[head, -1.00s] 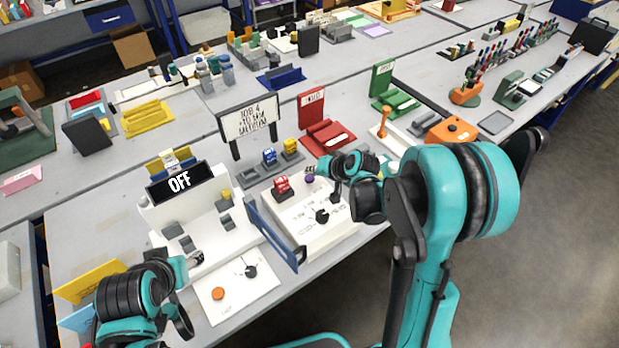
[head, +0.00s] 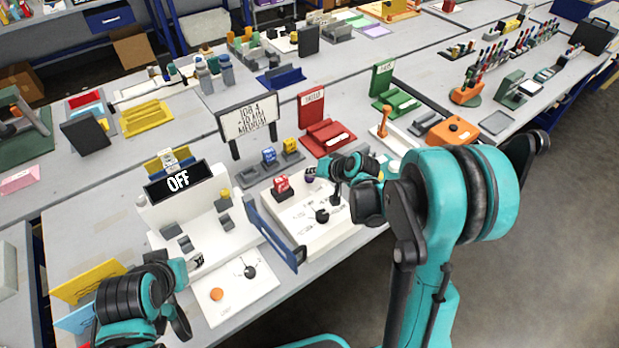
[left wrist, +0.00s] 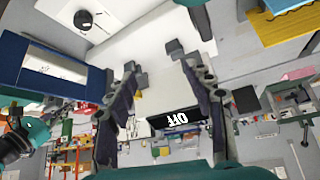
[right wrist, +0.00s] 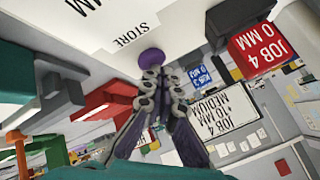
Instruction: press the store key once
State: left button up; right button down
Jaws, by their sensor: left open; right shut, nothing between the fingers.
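The store key is a round purple button (right wrist: 151,57) beside the printed word STORE on a white panel (right wrist: 75,28). In the head view the key (head: 309,178) sits at the panel's back edge. My right gripper (right wrist: 156,74) is shut and empty, its fingertips right at the key and overlapping its near edge; I cannot tell whether they touch it. It also shows in the head view (head: 313,171). My left gripper (left wrist: 160,66) is open and empty, over the white plotter unit at the left; it also shows low in the head view (head: 194,262).
A red block (head: 282,185) reading JOB 4, 0 MM stands left of the key. A sign (head: 249,116) reads JOB 4, 10 MM, MEDIUM. A display (head: 179,181) reads OFF.

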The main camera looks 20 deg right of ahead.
aim_at(311, 179)
jog(key=shift+f, duration=0.25)
jog(key=shift+r, duration=0.1)
dwell(0.4)
jog(key=shift+r+p, duration=0.5)
jog(key=shift+r, duration=0.3)
notch_tip(311, 179, up, 5)
jog(key=p, duration=0.4)
dwell(0.6)
